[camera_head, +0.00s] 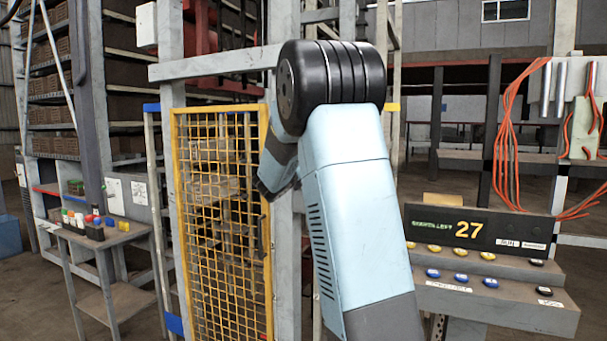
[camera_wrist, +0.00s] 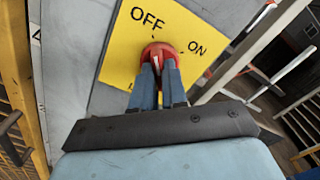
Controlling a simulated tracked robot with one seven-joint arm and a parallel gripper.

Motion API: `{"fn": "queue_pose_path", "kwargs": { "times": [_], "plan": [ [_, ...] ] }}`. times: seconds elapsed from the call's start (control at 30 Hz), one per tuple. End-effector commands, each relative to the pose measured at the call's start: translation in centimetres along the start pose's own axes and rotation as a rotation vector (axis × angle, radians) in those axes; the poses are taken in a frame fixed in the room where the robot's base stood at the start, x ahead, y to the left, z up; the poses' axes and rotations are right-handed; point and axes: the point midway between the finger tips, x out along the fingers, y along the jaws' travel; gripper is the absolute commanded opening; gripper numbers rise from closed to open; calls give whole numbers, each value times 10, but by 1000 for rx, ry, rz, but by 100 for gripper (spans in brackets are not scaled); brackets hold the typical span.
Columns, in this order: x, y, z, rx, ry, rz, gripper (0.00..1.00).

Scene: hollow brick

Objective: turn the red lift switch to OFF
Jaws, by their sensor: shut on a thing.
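The red lift switch (camera_wrist: 160,49) is a round red knob on a yellow plate (camera_wrist: 120,62) in the wrist view. OFF is printed above it to the left and ON to its right, with small dark marks near the knob. My gripper (camera_wrist: 158,72) reaches up to the knob from below, its two blue-grey fingers shut on the knob's raised grip. The fingers cover part of the grip, so I cannot tell clearly which mark it points at. In the head view my arm hides the switch and the fingers.
A yellow mesh gate (camera_head: 220,225) stands left of my arm. A control desk with a display reading 27 (camera_head: 470,230) is at the right. A small table (camera_head: 105,238) with coloured items stands at the left. Orange cables (camera_head: 508,130) hang at the right.

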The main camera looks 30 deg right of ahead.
Motion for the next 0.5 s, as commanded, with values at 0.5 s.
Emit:
{"fn": "queue_pose_path", "kwargs": {
  "times": [0.5],
  "plan": [
    [-2,3,5,-109,-9,6,0]
  ]
}}
